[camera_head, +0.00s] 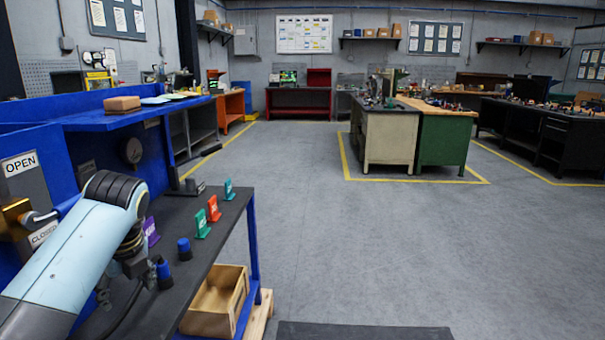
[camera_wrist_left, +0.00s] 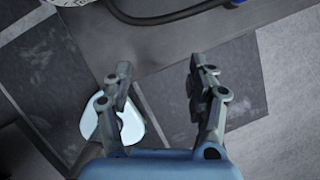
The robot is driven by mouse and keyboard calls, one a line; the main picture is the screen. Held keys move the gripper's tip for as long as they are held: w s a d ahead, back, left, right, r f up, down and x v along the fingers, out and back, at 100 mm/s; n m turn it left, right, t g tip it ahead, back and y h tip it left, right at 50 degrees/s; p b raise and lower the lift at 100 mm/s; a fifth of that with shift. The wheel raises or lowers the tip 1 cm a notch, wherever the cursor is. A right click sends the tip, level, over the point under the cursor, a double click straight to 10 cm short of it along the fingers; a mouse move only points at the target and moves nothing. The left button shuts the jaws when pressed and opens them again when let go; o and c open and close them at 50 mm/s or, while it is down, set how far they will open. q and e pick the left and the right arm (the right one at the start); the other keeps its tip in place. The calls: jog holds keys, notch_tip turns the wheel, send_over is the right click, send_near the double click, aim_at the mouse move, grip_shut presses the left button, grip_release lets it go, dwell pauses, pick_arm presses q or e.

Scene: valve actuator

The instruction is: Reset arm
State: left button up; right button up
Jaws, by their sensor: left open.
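My left arm, pale blue with a dark ribbed joint, comes in from the left in the head view, over the black-topped blue bench (camera_head: 222,215). Its left gripper (camera_head: 133,262) is partly hidden behind the arm in that view. In the left wrist view the two fingers of the left gripper (camera_wrist_left: 160,78) are spread apart with nothing between them. A panel with an OPEN sign (camera_head: 20,164) stands at the far left. A brass-coloured part (camera_head: 13,217) and a CLOSED sign (camera_head: 44,235) are below it, close behind the arm. My right gripper is not in view.
On the bench stand a green tag (camera_head: 202,224), an orange tag (camera_head: 214,208), a teal tag (camera_head: 229,190) and a blue-capped piece (camera_head: 184,249). A wooden box (camera_head: 217,300) sits on the lower shelf. The grey floor (camera_head: 370,240) to the right is clear.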

pick_arm(q)
jog(key=s+f+n+h, duration=0.1)
jog(key=s+f+n, duration=0.3)
jog(key=s+n, duration=0.75)
jog(key=s+d+r+n+t+h, duration=0.1)
jog(key=s+d+r+n, duration=0.1)
jog(key=s+n, duration=0.6)
jog(key=s+d+r+n+h, duration=0.1)
jog(key=s+d+r+n, duration=0.25)
jog(key=s, duration=0.75)
jog(key=s+a+f+g+b, duration=0.15)
jog(key=f+b, duration=0.25)
jog(key=f, duration=1.4)
jog(key=s+a+f+b, duration=0.15)
jog(key=f+b, duration=0.35)
jog(key=f, duration=1.4)
jog(key=s+a+f+g+b, duration=0.1)
jog(key=s+f+b, duration=0.5)
jog(key=s+f, duration=1.1)
notch_tip(320, 180, down, 5)
jog(key=shift+s+a+r+n, duration=0.2)
jog(key=shift+a+n, duration=0.05)
jog(key=shift+n, duration=0.05)
